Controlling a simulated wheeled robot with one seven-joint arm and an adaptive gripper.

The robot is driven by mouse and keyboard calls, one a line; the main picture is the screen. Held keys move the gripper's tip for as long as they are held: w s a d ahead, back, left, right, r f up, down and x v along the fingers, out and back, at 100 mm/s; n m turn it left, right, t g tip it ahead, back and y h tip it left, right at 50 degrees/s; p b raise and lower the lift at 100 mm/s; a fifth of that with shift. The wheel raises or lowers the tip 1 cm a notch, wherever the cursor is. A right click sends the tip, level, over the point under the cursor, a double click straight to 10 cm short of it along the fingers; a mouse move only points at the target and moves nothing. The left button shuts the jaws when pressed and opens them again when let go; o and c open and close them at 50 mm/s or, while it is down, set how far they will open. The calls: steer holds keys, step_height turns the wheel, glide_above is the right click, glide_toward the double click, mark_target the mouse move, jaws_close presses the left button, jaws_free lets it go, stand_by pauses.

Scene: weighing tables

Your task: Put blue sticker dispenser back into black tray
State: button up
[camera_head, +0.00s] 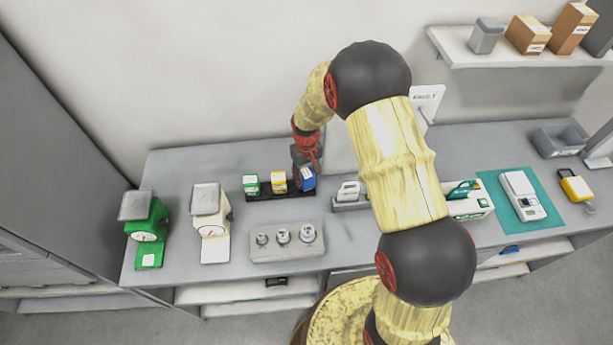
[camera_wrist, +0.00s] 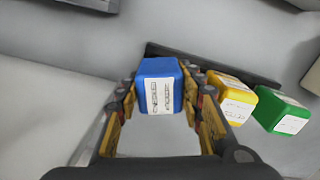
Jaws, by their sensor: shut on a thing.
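The blue sticker dispenser (camera_head: 308,179) has a white printed label. In the wrist view the blue dispenser (camera_wrist: 160,72) sits between both fingers of my gripper (camera_wrist: 161,92), which is shut on it. In the head view my gripper (camera_head: 305,167) is at the right end of the black tray (camera_head: 262,197), and the dispenser looks slightly tilted there. I cannot tell whether its base touches the tray. The tray (camera_wrist: 262,79) shows behind it in the wrist view. A yellow dispenser (camera_head: 279,182) and a green dispenser (camera_head: 251,185) stand in the tray.
A block with several metal weights (camera_head: 287,255) lies in front of the tray. A white scale (camera_head: 211,225) and a green scale (camera_head: 147,230) stand to the left. A grey holder with a white device (camera_head: 348,191) is close on the right.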

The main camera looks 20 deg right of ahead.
steer(key=shift+f, duration=0.3)
steer(key=o, duration=1.1)
step_height(320, 180, up, 12)
stand_by(0.3)
